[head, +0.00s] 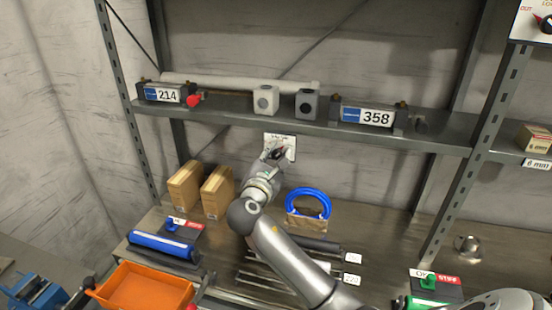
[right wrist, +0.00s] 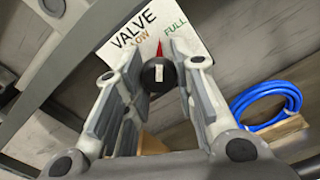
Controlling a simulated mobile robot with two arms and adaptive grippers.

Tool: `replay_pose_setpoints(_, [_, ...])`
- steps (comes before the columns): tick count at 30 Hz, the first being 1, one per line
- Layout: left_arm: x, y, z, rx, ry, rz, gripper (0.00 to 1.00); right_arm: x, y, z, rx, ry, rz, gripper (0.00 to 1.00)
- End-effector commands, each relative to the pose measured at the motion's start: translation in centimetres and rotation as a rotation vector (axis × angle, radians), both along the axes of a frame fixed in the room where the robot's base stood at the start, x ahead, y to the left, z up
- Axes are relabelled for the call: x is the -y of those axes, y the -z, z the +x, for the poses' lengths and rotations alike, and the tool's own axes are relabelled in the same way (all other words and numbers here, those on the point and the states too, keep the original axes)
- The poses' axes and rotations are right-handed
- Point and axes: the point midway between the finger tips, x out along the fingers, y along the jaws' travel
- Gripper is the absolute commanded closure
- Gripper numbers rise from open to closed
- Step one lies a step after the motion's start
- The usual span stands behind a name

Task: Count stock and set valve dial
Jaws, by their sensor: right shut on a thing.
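A white valve plate (head: 282,140) is on the back wall below the upper shelf. In the right wrist view the plate (right wrist: 130,38) reads VALVE, LOW and FULL. Its black dial knob (right wrist: 159,76) has a red pointer between LOW and FULL. My right gripper (head: 275,153) is at the plate, its fingers (right wrist: 162,75) on either side of the knob and shut on it. In the head view the gripper mostly hides the knob. Two cardboard boxes (head: 186,187) (head: 217,193) stand on the bench to the left. My left gripper is not in view.
The upper shelf (head: 235,119) carries number units 214 (head: 167,94) and 358 (head: 372,117), with two blocks (head: 265,99) (head: 306,104) between them. A blue coil (head: 309,204) stands right of my forearm. An orange tray (head: 145,288) and blue roller (head: 163,246) are front left.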

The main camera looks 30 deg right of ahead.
Motion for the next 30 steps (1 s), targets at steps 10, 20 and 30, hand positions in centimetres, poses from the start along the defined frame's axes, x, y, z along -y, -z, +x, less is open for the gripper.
replay_pose_setpoints(10, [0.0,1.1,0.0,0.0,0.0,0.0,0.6,0.0,0.1,0.0,0.193,0.001,0.165,0.99])
replay_pose_setpoints(20, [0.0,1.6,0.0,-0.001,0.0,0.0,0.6,0.0,0.0,0.0,0.279,0.001,0.239,0.99])
replay_pose_setpoints(30, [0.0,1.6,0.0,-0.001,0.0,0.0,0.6,0.0,-0.1,0.1,0.292,0.001,0.25,0.99])
